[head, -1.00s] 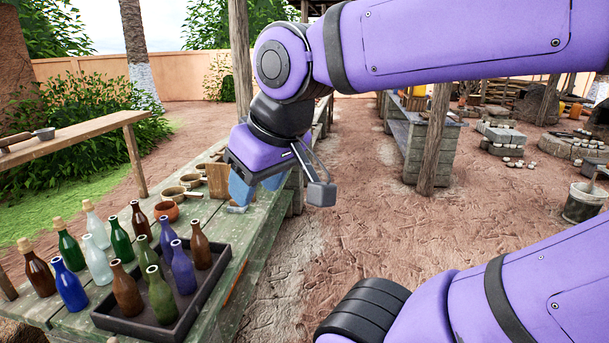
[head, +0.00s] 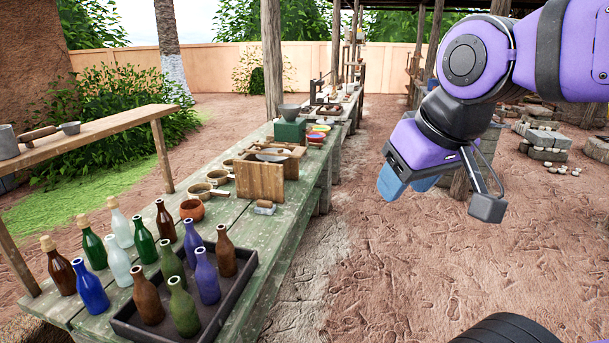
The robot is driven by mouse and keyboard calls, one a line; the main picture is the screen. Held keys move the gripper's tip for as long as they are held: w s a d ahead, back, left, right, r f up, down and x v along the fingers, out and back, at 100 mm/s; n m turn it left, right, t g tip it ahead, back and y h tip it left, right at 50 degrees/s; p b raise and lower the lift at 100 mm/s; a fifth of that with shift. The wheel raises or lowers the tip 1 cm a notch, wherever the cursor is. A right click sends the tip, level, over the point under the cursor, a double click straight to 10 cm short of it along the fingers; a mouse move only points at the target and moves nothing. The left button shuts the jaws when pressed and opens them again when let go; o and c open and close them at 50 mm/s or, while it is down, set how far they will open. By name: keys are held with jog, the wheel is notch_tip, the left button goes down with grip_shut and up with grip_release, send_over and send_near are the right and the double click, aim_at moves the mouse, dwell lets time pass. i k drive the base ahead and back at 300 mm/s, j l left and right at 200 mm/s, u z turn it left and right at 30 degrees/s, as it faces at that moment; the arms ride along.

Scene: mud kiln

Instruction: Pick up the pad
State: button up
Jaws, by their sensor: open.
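I cannot tell for sure which thing is the pad. A small grey block (head: 264,207) lies on the green worktable (head: 225,228), in front of an upright wooden board, and may be it. My gripper (head: 408,187) is open and empty, with its blue fingers pointing down. It hangs in the air over the dirt ground, to the right of the table and well apart from the grey block.
A dark tray (head: 207,333) of bottles stands on the near table end, with more bottles to its left. An orange bowl (head: 193,209), small pans (head: 204,191) and the wooden board (head: 259,181) stand beyond. Open ground lies right of the table.

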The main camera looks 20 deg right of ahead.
aim_at(266, 207)
jog(key=i+l+u, duration=0.1)
jog(key=i+l, duration=0.4)
jog(key=l, duration=0.15)
jog(key=i+l+u, duration=0.15)
jog(key=i+l, duration=0.35)
jog(key=l, duration=0.25)
jog(key=i+l+u, duration=0.15)
jog(key=i+l, duration=0.3)
jog(key=l, duration=0.3)
jog(key=i+l+u, duration=0.15)
jog(key=l, duration=0.25)
jog(key=i+l, duration=0.1)
jog(key=i, duration=0.3)
